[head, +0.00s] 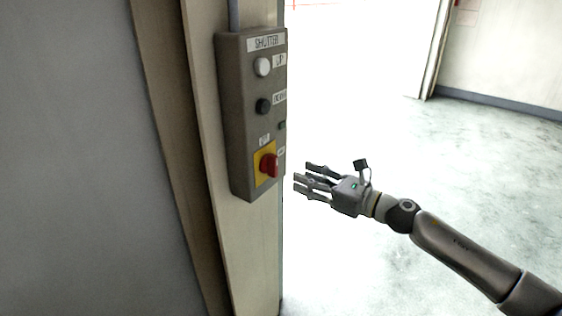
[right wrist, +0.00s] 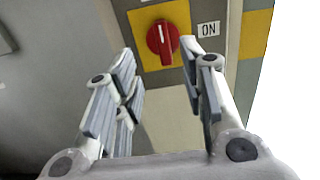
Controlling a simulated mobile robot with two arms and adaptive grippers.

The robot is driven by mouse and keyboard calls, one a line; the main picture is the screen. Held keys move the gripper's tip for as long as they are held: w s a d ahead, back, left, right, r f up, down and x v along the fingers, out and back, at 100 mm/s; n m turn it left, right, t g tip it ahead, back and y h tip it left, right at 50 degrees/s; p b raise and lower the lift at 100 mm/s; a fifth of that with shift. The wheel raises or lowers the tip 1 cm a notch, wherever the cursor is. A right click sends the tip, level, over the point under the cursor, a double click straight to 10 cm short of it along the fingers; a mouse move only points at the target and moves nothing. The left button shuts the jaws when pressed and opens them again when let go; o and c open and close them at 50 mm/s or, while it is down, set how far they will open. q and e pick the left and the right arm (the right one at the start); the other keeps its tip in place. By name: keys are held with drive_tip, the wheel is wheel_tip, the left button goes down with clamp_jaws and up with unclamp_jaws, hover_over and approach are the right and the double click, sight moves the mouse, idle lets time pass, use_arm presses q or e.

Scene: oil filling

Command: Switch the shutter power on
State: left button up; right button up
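The shutter control box (head: 238,120) is a grey box on a beige post, labelled SHUTTER at the top. It has a white button (head: 263,66), a dark button (head: 263,106) and a red rotary power switch (head: 269,165) on a yellow plate. In the right wrist view the red knob (right wrist: 163,40) has its white mark near vertical, and an ON label (right wrist: 208,29) is to its right. My right gripper (head: 303,180) is open and empty, just right of the box and apart from the knob. In the right wrist view its fingers (right wrist: 160,85) are spread below the knob. My left gripper is not in view.
The beige post (head: 250,250) stands beside a grey wall (head: 80,150) on the left. A bright open doorway and clear pale floor (head: 400,150) lie to the right. A far wall (head: 510,50) is at the upper right.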

sight(277, 166)
drive_tip(key=p+x, duration=0.1)
drive_tip(key=x, duration=0.4)
drive_tip(key=shift+w+a+r, duration=0.1)
drive_tip(key=shift+w, duration=0.15)
drive_tip(key=x, duration=0.2)
drive_tip(key=shift+w+a+p, duration=0.2)
drive_tip(key=shift+a+p, duration=0.05)
drive_tip(key=shift+p, duration=0.05)
drive_tip(key=shift+w+a, duration=0.15)
drive_tip(key=shift+a, duration=0.05)
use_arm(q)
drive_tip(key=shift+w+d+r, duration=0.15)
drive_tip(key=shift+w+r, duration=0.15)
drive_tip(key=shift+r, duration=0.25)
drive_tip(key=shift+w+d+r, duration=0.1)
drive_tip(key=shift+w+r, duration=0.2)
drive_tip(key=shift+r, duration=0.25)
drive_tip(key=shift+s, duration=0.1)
use_arm(e)
drive_tip(key=shift+c, duration=0.3)
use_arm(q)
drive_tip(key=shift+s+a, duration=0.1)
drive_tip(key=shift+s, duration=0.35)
use_arm(e)
clamp_jaws()
